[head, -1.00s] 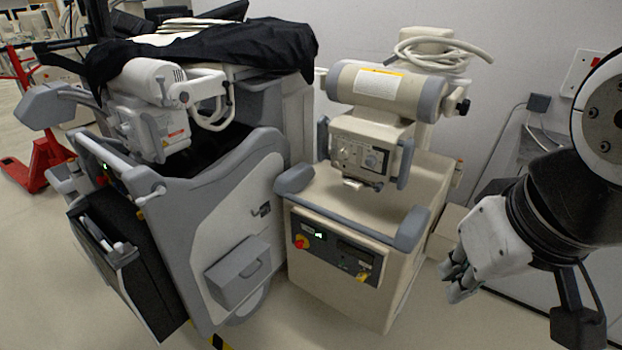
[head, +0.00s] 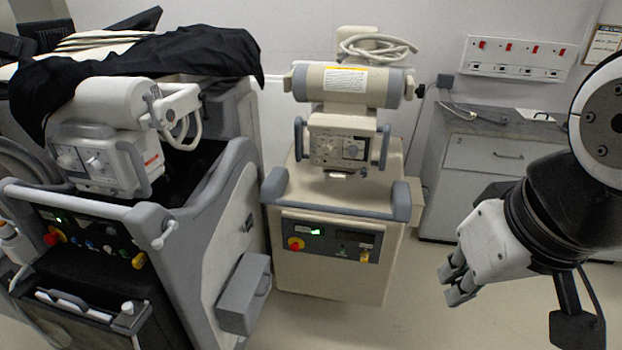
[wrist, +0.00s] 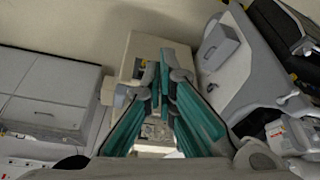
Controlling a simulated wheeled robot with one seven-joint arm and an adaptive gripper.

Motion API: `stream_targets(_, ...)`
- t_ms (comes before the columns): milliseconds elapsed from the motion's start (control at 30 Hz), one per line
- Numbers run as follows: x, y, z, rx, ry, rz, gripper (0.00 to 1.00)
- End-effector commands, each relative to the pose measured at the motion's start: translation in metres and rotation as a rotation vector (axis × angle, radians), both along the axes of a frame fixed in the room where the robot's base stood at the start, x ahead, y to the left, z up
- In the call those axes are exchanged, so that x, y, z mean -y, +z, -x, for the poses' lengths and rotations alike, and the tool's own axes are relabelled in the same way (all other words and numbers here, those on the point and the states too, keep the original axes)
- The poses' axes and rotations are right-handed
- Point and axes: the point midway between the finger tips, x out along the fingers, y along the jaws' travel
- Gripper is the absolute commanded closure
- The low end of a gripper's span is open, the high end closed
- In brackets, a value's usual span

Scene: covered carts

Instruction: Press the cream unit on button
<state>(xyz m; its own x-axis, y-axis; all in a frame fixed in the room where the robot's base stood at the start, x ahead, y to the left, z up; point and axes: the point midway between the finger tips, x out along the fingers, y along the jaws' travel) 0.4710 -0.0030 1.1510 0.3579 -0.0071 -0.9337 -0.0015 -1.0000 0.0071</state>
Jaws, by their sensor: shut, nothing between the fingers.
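The cream unit (head: 290,268) stands in the middle of the head view, with a cream tube head and coiled cable above it. Its dark front panel (head: 345,247) carries a lit green display or switch (head: 316,231), a red knob on a yellow base (head: 295,243), a small green spot (head: 367,254) and a yellow item (head: 365,257) at the right. Which of these is the on button I cannot tell. My gripper (head: 452,286) is at the right, apart from the unit, shut and empty. In the wrist view the unit (wrist: 143,52) shows beyond my fingers (wrist: 160,85).
A larger grey-white cart (head: 225,215), partly under a black cover (head: 150,65), stands close to the unit's left. A drawer cabinet (head: 490,160) and wall sockets (head: 515,58) are behind at the right. Bare floor (head: 400,310) lies between my gripper and the unit.

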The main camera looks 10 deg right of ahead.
Motion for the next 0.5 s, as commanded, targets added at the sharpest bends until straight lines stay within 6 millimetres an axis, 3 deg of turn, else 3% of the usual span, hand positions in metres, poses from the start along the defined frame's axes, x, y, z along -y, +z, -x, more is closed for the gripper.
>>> stream_targets(367,0.000,-0.001,-0.001,0.000,-0.001,0.001,1.00)
stream_targets(500,0.002,-0.014,-0.021,-0.005,-0.026,0.014,1.00)
